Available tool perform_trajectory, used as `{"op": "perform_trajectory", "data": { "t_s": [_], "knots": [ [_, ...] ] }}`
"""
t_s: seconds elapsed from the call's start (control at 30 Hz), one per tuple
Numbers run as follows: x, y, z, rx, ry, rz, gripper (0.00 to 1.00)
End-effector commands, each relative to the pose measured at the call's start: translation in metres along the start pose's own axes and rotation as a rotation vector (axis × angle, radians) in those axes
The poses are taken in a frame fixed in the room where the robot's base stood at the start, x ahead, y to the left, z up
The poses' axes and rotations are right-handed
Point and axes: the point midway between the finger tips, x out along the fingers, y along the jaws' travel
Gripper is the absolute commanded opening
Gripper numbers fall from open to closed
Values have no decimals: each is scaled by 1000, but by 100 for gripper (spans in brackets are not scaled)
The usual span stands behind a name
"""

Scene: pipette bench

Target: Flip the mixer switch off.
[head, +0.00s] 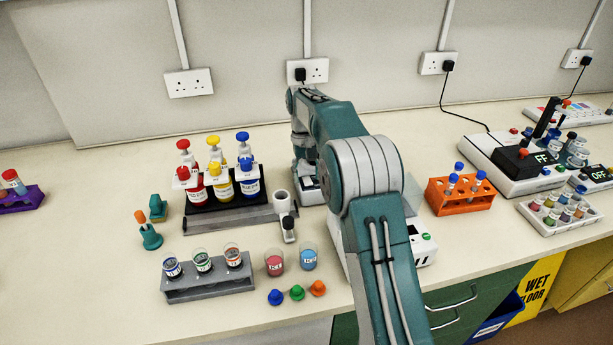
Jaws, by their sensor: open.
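My gripper (305,172) points down at the end of my arm, in the back middle of the bench. It is open, small in view, and its fingertips are hard to make out. It is over or close to a white device (312,195), and I cannot tell whether they touch. My arm hides much of the white casing there. A white casing with a green mark (421,241) shows right of my arm; I cannot tell whether it is the same device. No mixer switch can be clearly made out.
A bottle rack (257,217) and a grey vial rack (210,288) stand left of my arm. An orange tube rack (461,203) and a white device with a dark display (505,183) stand right. Small coloured caps (297,292) lie near the front edge.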

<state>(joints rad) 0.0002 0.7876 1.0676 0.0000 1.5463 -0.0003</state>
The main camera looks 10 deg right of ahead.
Motion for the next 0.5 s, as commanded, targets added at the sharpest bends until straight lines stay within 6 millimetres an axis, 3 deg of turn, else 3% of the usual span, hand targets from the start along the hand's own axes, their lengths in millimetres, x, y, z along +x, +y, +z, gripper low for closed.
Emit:
{"op": "perform_trajectory", "data": {
  "t_s": [0.3, 0.5],
  "knots": [
    [-45, -1, -2, 0, 2, 1, 66],
    [-64, -1, -2, 0, 0, 1, 66]
  ]
}}
